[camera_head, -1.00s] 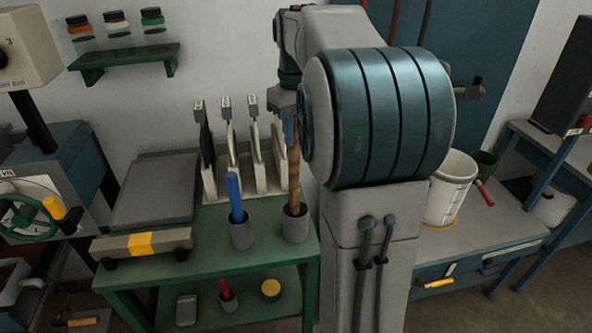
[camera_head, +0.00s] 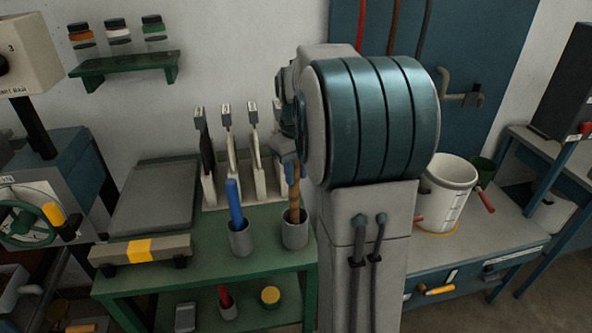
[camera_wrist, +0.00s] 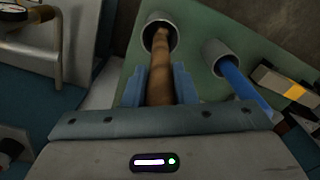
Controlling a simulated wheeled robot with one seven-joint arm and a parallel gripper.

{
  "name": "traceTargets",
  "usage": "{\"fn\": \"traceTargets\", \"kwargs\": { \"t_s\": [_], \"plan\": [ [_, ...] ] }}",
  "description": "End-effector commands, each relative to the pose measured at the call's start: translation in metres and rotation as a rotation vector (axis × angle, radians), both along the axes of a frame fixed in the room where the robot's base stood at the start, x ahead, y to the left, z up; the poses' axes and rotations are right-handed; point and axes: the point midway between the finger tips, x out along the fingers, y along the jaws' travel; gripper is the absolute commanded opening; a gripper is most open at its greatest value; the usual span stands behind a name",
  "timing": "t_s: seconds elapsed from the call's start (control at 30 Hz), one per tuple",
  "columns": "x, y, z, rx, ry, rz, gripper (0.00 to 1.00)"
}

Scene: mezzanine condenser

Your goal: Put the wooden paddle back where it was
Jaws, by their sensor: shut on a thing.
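The wooden paddle (camera_head: 294,199) is a brown rod that stands nearly upright, its lower end inside the right grey cup (camera_head: 295,236) on the green bench. My gripper (camera_head: 290,165) is shut on its upper part, above the cup, and is partly hidden behind my arm. In the wrist view the paddle (camera_wrist: 160,66) runs between the blue fingers of my gripper (camera_wrist: 160,88) into the mouth of the cup (camera_wrist: 148,38). How deep its lower end sits is hidden by the cup wall.
A second grey cup (camera_head: 240,240) with a blue-handled tool (camera_head: 235,203) stands just left. Upright holders with several tools (camera_head: 228,160) stand behind. A scale-like grey plate (camera_head: 155,200) is at left. A white bucket (camera_head: 448,190) stands on the right bench.

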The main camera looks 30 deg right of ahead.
Motion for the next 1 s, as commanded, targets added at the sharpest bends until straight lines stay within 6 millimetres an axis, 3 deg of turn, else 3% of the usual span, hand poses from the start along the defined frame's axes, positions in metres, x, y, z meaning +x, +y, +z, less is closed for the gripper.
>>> {"fn": "traceTargets", "kwargs": {
  "t_s": [0.03, 0.1, 0.5, 1.0],
  "plan": [
    [0.000, 0.000, -0.002, 0.000, 0.001, 0.000, 0.28],
    [0.000, 0.000, -0.001, 0.000, 0.001, 0.000, 0.47],
    [0.000, 0.000, 0.006, -0.001, -0.002, 0.000, 0.47],
    [0.001, 0.000, 0.103, -0.001, -0.001, 0.000, 0.47]
  ]
}}
